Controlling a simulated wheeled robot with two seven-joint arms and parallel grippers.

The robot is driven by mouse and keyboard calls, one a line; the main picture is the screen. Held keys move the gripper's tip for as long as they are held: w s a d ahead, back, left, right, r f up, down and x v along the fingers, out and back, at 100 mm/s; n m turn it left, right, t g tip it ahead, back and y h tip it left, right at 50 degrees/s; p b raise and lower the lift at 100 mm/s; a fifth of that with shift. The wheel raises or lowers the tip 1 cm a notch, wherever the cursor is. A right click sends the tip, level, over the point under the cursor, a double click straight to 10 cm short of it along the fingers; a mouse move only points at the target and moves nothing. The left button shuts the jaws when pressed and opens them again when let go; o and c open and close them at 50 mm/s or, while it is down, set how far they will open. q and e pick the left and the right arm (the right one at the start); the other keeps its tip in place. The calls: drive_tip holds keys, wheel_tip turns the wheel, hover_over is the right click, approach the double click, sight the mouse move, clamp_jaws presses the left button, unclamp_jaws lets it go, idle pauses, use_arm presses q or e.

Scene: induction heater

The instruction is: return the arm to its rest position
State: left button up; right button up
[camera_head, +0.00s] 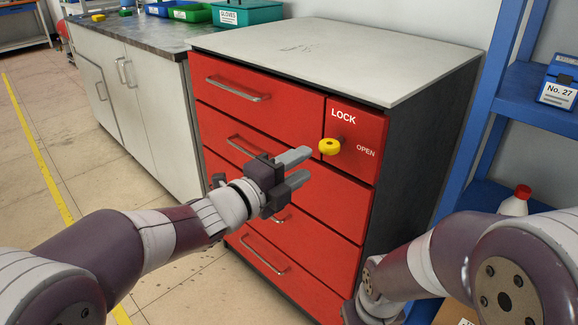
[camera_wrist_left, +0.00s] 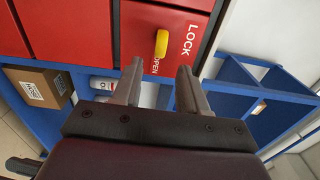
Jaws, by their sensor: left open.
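My left gripper (camera_head: 300,168) reaches in from the left in the head view, in front of the red drawer cabinet (camera_head: 222,121). Its fingers are apart and empty, as the left wrist view (camera_wrist_left: 157,86) also shows. A yellow knob (camera_head: 330,147) sits on the lock panel between the words LOCK and OPEN, just beyond the fingertips. The knob also shows in the left wrist view (camera_wrist_left: 161,43), apart from the fingers. My right arm shows at the lower right of the head view, but its gripper is not visible.
A blue shelf rack (camera_head: 522,88) stands right of the cabinet, with a white bottle (camera_head: 515,203) and a blue No. 27 box (camera_head: 560,82). A low counter (camera_head: 150,95) with bins stands at the left. Open floor (camera_head: 60,120) lies left.

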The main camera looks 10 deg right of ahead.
use_arm(q)
drive_tip(key=v, duration=0.2)
drive_tip(key=shift+s+a, duration=0.3)
drive_tip(key=s+a+f+n+g+y, duration=0.1)
drive_tip(key=a+f+n+g+y, duration=0.1)
drive_tip(key=a+f+n+y, duration=1.2)
drive_tip(key=s+a+f+n+g, duration=0.45)
drive_tip(key=s+n, duration=0.25)
drive_tip(key=s, duration=0.2)
drive_tip(key=s+a+f+n+g, duration=0.3)
drive_tip(key=s+a+f+n, duration=0.2)
drive_tip(key=s+n, duration=0.25)
wheel_tip(320, 180, up, 38)
drive_tip(key=a+p, duration=0.1)
drive_tip(key=p, duration=3.7)
drive_tip(key=shift+s+p, duration=0.3)
drive_tip(key=shift+p, duration=0.1)
